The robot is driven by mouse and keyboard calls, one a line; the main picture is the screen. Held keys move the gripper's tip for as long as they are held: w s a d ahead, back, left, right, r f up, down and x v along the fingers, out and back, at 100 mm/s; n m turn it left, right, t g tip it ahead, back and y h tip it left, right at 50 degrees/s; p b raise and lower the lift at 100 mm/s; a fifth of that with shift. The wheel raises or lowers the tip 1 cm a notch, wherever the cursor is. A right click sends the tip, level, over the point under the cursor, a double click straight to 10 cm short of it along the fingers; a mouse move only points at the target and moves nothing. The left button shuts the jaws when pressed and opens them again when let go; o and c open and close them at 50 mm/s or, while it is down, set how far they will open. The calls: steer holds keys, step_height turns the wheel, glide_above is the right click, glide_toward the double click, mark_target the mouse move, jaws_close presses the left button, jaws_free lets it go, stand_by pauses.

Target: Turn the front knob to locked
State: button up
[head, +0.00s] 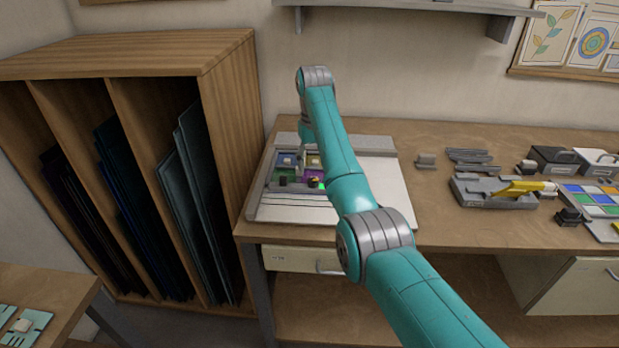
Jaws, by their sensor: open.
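A pale grey work board (290,207) lies on the bench at the left.
A wooden rack (225,60) with upright glass sheets stands close on the left. To the right on the bench are a grey fixture with a yellow-handled tool (520,187), boxes (552,160) and a coloured pane tray. A shelf hangs above.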

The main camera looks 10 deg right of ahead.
mark_target(313, 181)
steer(key=shift+f, duration=3.05)
jaws_close()
steer(key=shift+m, duration=0.8)
jaws_free()
